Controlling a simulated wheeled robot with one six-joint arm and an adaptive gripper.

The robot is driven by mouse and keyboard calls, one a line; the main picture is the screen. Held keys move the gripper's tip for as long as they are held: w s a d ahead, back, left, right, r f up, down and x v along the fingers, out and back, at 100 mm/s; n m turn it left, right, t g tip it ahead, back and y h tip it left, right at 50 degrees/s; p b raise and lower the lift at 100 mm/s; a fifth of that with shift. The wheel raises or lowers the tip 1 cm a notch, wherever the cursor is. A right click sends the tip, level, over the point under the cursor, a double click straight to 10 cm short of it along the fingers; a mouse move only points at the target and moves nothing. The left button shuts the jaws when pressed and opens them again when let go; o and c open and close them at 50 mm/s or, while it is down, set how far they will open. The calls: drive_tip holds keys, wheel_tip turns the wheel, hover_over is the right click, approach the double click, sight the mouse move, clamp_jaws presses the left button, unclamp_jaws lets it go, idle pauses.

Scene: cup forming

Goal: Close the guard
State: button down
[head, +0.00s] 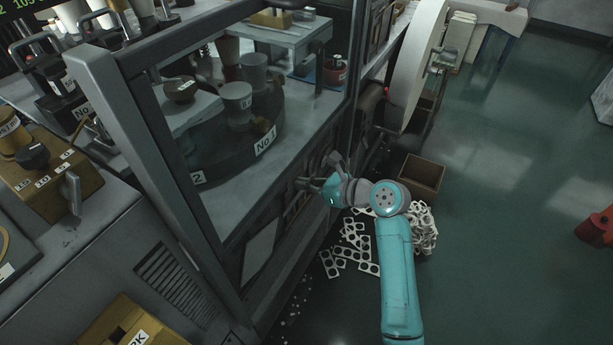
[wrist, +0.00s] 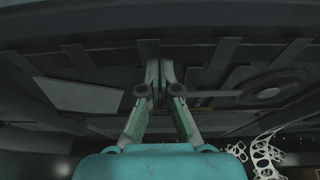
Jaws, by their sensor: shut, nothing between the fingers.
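The guard (head: 142,160) appears as a grey-framed, see-through front on the machine, with a thick post at the left and a dark post at the right. Behind it is a round dark turntable (head: 222,168) labelled "No 1" and "2", with paper cups (head: 237,98) on it. I cannot tell from these views how far the guard is open. My gripper (head: 316,181) is in front of the machine's lower front, below the turntable's level. In the wrist view my gripper (wrist: 157,88) has its fingers together and empty, under a dark ribbed surface.
An open brown box (head: 422,176) stands on the floor right of my arm. White punched scrap sheets (head: 350,254) lie below my gripper. A large pale wheel (head: 413,65) stands at the back. A control box (head: 45,180) is at the left. The green floor at the right is mostly clear.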

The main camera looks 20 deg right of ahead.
drive_tip(key=v, duration=1)
drive_tip(key=shift+f, duration=0.1)
drive_tip(key=s+a+f+n+t+h, duration=0.3)
drive_tip(key=s+f+n+h, duration=0.55)
drive_tip(key=s+f, duration=0.85)
drive_tip(key=s+r+n, duration=0.3)
drive_tip(key=s+n, duration=0.3)
drive_tip(key=s, duration=0.1)
drive_tip(key=s+a+r+n, duration=0.1)
drive_tip(key=s+r+n, duration=0.3)
drive_tip(key=s+n, duration=0.3)
drive_tip(key=s+a+r+n+t, duration=0.1)
drive_tip(key=s+r+n, duration=0.3)
drive_tip(key=s, duration=0.5)
drive_tip(key=shift+n+h, duration=0.45)
drive_tip(key=shift+n, duration=0.7)
